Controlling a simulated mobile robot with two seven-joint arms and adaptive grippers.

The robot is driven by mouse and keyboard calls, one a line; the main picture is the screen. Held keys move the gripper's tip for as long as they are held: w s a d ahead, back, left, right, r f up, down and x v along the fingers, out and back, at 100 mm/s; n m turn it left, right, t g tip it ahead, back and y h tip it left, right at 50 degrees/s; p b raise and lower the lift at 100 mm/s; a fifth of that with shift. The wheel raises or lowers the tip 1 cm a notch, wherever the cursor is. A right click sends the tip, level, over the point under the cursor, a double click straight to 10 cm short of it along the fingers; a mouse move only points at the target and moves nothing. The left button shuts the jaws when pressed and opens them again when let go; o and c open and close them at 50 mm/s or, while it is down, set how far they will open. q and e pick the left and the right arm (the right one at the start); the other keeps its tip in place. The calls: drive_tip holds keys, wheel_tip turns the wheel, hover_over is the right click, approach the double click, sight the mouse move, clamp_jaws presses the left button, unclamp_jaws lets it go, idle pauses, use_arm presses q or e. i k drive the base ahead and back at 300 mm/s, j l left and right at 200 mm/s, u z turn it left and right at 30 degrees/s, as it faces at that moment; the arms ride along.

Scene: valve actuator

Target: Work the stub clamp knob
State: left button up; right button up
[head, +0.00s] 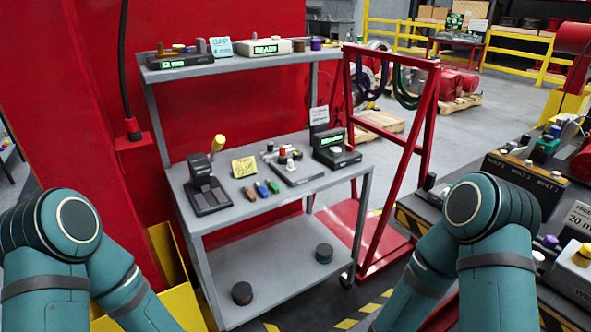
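I cannot tell which part is the stub clamp knob. The right-hand bench carries a purple knob (551,241), and a yellow knob (584,254) sits on a white-grey unit at the right edge. On the cart, a black lever device (207,190) has a yellow knob on its handle (218,142). A small plate (293,166) on the cart carries red, white and dark knobs. Only the bent upper parts of my two teal arms show, at the lower left and lower right. Both grippers are out of the picture.
The grey cart (262,200) has displays on its top shelf and two dark round parts below. A red frame (400,150) with hanging loops stands beside it. The right bench (447,205) holds a labelled panel (524,178).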

sight(297, 154)
drive_tip(key=i+l+u, duration=0.1)
drive_tip(key=u, duration=0.65)
drive_tip(key=i+l+u, duration=0.25)
drive_tip(key=l, duration=0.2)
drive_tip(key=l+u, duration=0.3)
drive_tip(key=l, duration=0.2)
